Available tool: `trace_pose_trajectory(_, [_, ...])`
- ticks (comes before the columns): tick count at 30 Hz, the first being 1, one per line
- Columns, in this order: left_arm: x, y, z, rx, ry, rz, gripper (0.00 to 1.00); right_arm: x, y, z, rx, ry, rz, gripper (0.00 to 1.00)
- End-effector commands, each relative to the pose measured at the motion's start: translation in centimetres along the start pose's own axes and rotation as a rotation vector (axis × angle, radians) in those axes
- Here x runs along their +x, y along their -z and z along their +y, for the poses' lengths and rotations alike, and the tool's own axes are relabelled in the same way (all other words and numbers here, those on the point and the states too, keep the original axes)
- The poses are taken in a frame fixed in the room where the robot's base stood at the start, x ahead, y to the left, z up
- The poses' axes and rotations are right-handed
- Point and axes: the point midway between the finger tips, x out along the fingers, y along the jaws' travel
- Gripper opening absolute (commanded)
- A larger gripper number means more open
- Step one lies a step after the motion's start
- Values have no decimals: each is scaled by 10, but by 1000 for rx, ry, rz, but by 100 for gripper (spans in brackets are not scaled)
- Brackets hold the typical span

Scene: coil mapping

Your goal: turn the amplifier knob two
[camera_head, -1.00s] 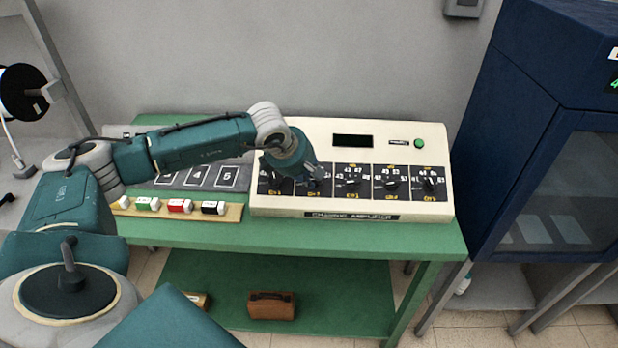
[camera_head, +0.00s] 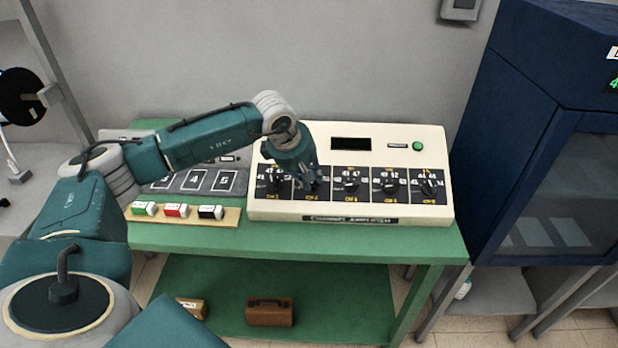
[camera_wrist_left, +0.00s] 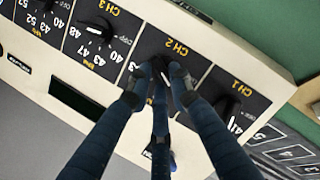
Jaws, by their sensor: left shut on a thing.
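The cream channel amplifier (camera_head: 385,208) stands on the green table, with a row of several black knobs on its front panel. My left gripper (camera_head: 312,184) is at the second knob from the left, over the CH 2 panel. In the left wrist view my gripper's fingers (camera_wrist_left: 162,72) close around the CH 2 knob (camera_wrist_left: 158,66), which they mostly hide. The CH 1 knob (camera_wrist_left: 226,104) and the CH 3 knob (camera_wrist_left: 100,28) show on either side, clear of the fingers. My right gripper is not in view.
A grey numbered board (camera_head: 195,180) and a wooden strip (camera_head: 190,219) with coloured blocks lie left of the amplifier. A dark display (camera_head: 350,144) and green button (camera_head: 418,146) sit above the knobs. A blue cabinet (camera_head: 520,130) stands at the right.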

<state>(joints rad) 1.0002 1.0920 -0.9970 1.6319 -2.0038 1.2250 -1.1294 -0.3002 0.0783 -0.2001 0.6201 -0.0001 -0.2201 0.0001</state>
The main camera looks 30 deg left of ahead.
Motion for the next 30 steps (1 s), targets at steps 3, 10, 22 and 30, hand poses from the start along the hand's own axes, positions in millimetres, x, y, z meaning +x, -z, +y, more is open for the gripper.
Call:
trace_pose_trajectory(3, [3, -10, -4, 5, 10, -18, 0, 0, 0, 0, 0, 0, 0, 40])
trace_pose_trajectory(10, [3, -8, -5, 3, 12, -16, 36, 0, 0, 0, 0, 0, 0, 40])
trace_pose_trajectory(22, [1, -4, -3, -2, 7, -8, 36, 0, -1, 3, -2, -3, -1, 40])
trace_pose_trajectory(30, [-29, -2, -1, -1, 2, -6, 36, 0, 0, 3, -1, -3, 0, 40])
